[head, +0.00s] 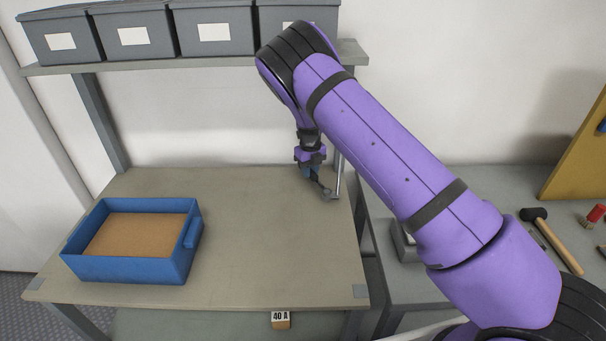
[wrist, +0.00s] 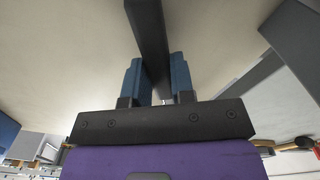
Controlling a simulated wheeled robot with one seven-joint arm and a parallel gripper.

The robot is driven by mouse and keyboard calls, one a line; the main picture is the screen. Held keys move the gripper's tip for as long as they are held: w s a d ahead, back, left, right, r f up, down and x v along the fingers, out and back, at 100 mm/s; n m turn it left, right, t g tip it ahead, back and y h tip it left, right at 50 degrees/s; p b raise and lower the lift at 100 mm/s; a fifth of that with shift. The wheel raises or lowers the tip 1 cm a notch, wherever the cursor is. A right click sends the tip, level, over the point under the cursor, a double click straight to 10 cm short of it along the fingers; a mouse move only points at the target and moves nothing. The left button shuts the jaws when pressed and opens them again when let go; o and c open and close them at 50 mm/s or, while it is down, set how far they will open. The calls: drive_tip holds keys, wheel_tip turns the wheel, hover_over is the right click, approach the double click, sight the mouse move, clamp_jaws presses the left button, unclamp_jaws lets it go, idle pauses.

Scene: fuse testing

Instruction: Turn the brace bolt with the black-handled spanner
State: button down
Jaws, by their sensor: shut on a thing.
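My gripper (head: 312,171) is over the back right part of the workbench, near a thin upright metal post (head: 338,176). In the wrist view my gripper (wrist: 158,70) has its two blue fingers shut on the black handle (wrist: 149,35) of the spanner, one on each side. In the head view the spanner (head: 324,190) slants down to the right from the fingers, with its grey end close to the foot of the post. I cannot tell whether that end touches anything. The brace bolt cannot be made out in either view.
A blue tray (head: 130,268) with a brown bottom stands on the left of the bench (head: 270,245). Grey bins (head: 145,35) line the shelf above. A mallet (head: 556,240) lies on the right-hand table. The bench's middle is clear.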

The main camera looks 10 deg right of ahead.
drive_tip(key=shift+d, duration=0.15)
drive_tip(key=shift+r, duration=0.75)
